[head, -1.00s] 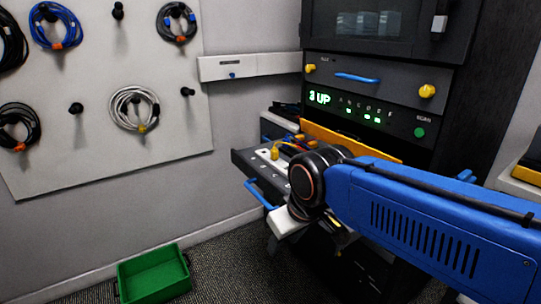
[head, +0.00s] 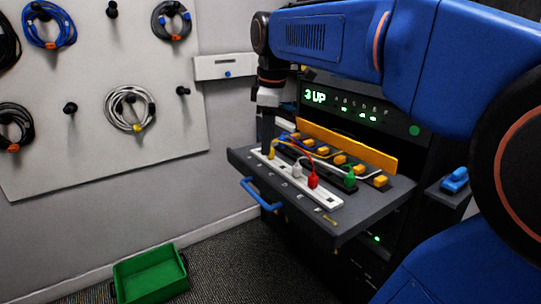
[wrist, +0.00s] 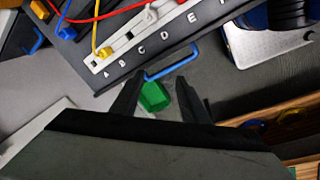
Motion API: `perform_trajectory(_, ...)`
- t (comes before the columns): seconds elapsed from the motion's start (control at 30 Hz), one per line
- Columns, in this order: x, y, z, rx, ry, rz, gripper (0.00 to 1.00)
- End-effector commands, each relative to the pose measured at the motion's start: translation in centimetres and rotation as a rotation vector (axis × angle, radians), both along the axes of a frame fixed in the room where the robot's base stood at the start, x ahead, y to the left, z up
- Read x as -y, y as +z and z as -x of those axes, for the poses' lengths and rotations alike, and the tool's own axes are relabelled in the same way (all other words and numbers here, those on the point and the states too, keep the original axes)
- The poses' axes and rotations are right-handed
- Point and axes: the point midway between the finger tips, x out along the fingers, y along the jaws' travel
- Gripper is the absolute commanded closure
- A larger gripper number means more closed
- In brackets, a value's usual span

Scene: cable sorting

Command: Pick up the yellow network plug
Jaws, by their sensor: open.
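The yellow network plug (head: 271,154) stands in the white lettered strip (head: 325,199) near its left end, with a yellow cable leaving it. It also shows in the wrist view (wrist: 104,52), close to the letters A and B. My gripper (head: 266,132) hangs pointing down above and behind the left end of the pull-out shelf. In the wrist view my gripper (wrist: 161,98) is open, its two dark fingers apart and nothing between them. The plug lies up and left of the fingers there, clear of them.
A white plug (head: 297,168), red plug (head: 313,180) and green plug (head: 350,178) stand nearby, their cables arching over the shelf (head: 385,195). A yellow-orange panel (head: 350,146) rises behind. A green bin (head: 150,276) is on the floor. Cable coils hang on the left wall board.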

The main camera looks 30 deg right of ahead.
Motion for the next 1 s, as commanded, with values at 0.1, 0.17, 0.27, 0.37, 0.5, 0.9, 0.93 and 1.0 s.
perform_trajectory(0.1,1.8,2.2,-3.1,-0.042,0.13,0.019,0.59)
perform_trajectory(0.17,2.7,3.2,-4.5,-0.061,0.202,0.027,0.59)
perform_trajectory(0.27,4.3,4.7,-6.7,-0.094,0.32,0.035,0.59)
perform_trajectory(0.37,5.9,6.0,-8.8,-0.125,0.437,0.04,0.59)
perform_trajectory(0.5,7.9,7.4,-11.1,-0.157,0.579,0.039,0.59)
perform_trajectory(0.9,9.6,6.8,-12.9,-0.186,0.709,0.033,0.59)
perform_trajectory(0.93,9.6,6.3,-12.8,-0.186,0.709,0.033,0.59)
perform_trajectory(1.0,9.6,5.0,-12.8,-0.186,0.709,0.032,0.59)
